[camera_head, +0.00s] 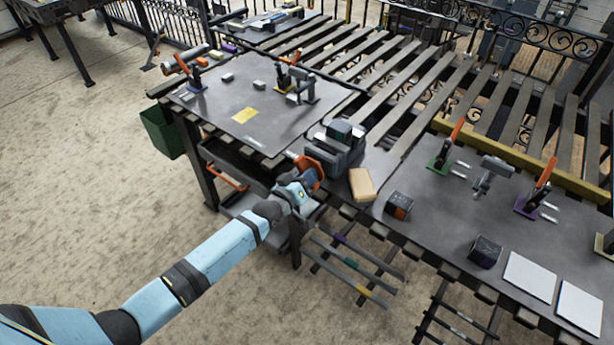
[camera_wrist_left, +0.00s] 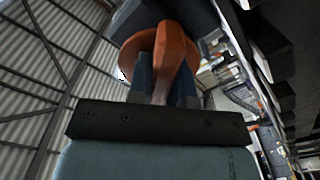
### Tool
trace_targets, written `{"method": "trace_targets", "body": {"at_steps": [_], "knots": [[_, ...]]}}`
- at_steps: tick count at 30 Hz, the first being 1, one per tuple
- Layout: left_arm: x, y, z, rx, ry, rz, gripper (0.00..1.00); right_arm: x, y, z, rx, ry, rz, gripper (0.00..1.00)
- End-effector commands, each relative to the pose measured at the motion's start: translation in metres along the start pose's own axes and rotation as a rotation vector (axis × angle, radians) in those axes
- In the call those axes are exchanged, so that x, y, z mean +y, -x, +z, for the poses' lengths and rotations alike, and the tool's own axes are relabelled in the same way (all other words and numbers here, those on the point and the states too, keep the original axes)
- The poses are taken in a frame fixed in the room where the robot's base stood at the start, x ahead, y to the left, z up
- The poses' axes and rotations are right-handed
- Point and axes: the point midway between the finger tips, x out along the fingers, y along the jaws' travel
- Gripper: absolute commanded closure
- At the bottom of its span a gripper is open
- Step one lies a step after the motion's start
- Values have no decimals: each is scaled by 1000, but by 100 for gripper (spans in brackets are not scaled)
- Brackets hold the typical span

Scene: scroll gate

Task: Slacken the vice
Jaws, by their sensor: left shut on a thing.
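The grey vice (camera_head: 338,148) is mounted at the front edge of the workbench, near the middle of the head view. Its orange handle (camera_head: 309,168) faces the front left. My left gripper (camera_head: 303,182) is at this handle, with its arm reaching in from the lower left. In the left wrist view, the orange handle (camera_wrist_left: 175,58) stands between the two blue fingers of my left gripper (camera_wrist_left: 172,85), which are shut on it. The vice's jaws are too small to tell their gap. My right gripper is in neither view.
A tan block (camera_head: 362,185) lies right of the vice. Orange-handled clamps (camera_head: 440,150) stand on the right tabletop, with dark boxes (camera_head: 484,252) and white sheets (camera_head: 530,277) near its front. A yellow note (camera_head: 245,115) lies on the left tabletop. A green bin (camera_head: 162,132) hangs at its left.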

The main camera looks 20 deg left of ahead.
Motion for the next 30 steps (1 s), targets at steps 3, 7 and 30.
{"method": "trace_targets", "body": {"at_steps": [3, 7, 30], "knots": [[1, -1, -3, 5, 1, 3, 100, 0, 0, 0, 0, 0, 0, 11], [2, -2, -3, 5, 0, 3, 100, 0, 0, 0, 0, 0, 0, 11], [-1, 48, 2, -1, 0, -1, 55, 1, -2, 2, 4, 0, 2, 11]]}}
